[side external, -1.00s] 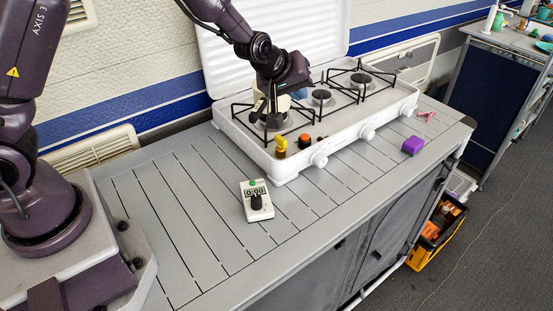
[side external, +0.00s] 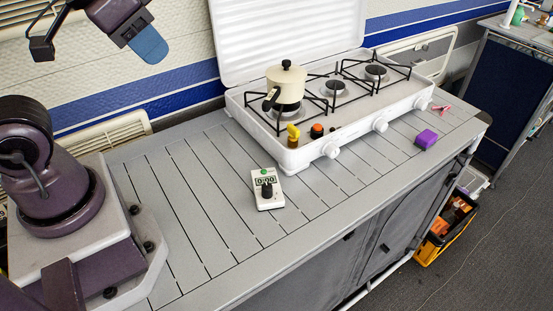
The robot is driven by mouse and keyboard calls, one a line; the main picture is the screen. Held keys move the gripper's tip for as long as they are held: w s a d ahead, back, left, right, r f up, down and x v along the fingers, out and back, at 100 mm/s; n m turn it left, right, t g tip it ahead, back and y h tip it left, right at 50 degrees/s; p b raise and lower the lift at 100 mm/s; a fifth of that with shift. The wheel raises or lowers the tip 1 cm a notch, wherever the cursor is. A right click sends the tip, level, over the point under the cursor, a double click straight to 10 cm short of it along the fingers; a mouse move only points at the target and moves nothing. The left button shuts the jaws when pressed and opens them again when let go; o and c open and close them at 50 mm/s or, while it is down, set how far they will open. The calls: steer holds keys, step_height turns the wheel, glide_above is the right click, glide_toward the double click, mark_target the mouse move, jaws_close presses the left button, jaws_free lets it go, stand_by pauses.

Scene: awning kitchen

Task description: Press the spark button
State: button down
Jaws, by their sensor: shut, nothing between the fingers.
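The orange-red button (side external: 317,130) with a dark base, which looks like the spark button, sits on the front left of the white gas stove (side external: 345,135). A cream pot (side external: 286,84) with a dark handle stands upright on the left burner. My gripper (side external: 42,48) is shut and empty at the top left, in the air in front of the wall, well away from the stove and the button. A blue part shows on its right side. No flame can be made out under the pot.
A purple block (side external: 426,139) and a pink item (side external: 441,107) lie to the right. The left counter is mostly clear.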

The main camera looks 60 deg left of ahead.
steer(key=g, duration=0.2)
glide_above(320, 125)
steer(key=s, duration=0.4)
step_height(320, 125, down, 12)
steer(key=f, duration=0.1)
steer(key=shift+w+r, duration=0.1)
steer(key=shift+r, duration=0.15)
steer(key=shift+f, duration=0.1)
steer(key=x, duration=0.8)
steer(key=s+x, duration=0.1)
steer(key=x, duration=0.3)
steer(key=shift+f, duration=1.05)
